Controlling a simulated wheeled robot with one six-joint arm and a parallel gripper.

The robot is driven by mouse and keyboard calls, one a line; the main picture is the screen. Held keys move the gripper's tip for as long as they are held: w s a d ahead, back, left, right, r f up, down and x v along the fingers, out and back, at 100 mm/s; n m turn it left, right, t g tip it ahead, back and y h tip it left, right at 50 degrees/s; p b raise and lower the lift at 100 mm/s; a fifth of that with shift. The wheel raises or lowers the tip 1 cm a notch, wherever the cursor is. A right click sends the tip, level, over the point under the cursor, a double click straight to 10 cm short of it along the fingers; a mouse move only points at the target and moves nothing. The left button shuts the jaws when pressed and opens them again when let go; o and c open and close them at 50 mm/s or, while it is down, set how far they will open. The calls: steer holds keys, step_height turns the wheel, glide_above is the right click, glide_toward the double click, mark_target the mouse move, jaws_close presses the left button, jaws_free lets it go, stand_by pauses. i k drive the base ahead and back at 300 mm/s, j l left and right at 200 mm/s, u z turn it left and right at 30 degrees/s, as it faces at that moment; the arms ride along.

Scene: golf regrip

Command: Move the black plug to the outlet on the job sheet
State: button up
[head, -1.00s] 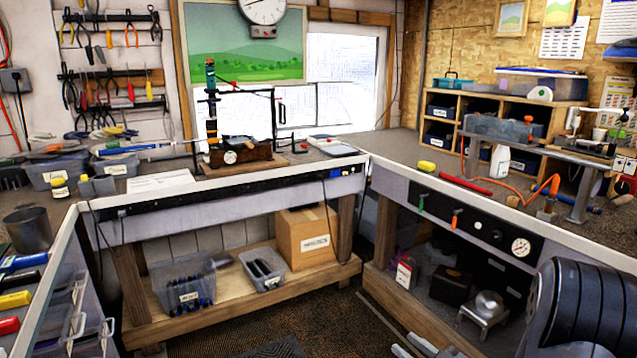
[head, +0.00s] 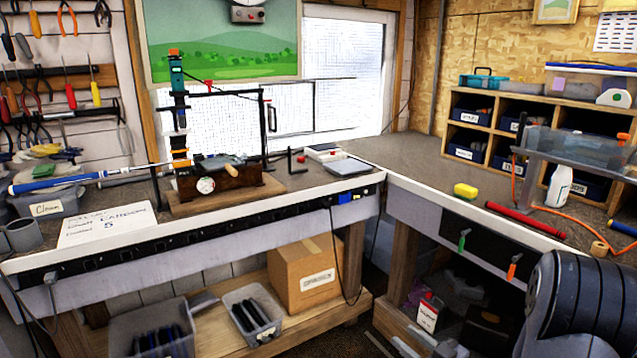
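The job sheet (head: 105,222) is a white paper lying on the left part of the bench top. Its handwriting is partly legible: a word like "CARBON" and a "5". A long black outlet strip (head: 215,233) runs along the bench's front edge; its outlet labels are too small to read. A black cord (head: 331,232) hangs from the strip's right part, near a blue block (head: 344,198). The black plug itself cannot be told apart from the dark strip. A grey cord with a light plug-like end (head: 50,278) hangs at the left. My gripper is not in view.
A regripping rig (head: 222,182) with a blue-gripped club (head: 60,182) stands on the bench. Bins (head: 252,315) and a cardboard box (head: 305,271) fill the shelf below. The right bench holds a red tube (head: 525,220) and a yellow sponge (head: 466,190). Part of my own body covers the lower right.

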mark_target(325, 205)
steer(key=i+j, duration=0.2)
steer(key=i, duration=0.25)
steer(key=i+j, duration=0.2)
steer(key=i, duration=0.3)
steer(key=i+j+z, duration=0.1)
steer(key=i, duration=0.35)
steer(key=i+j, duration=0.3)
steer(key=i, duration=0.2)
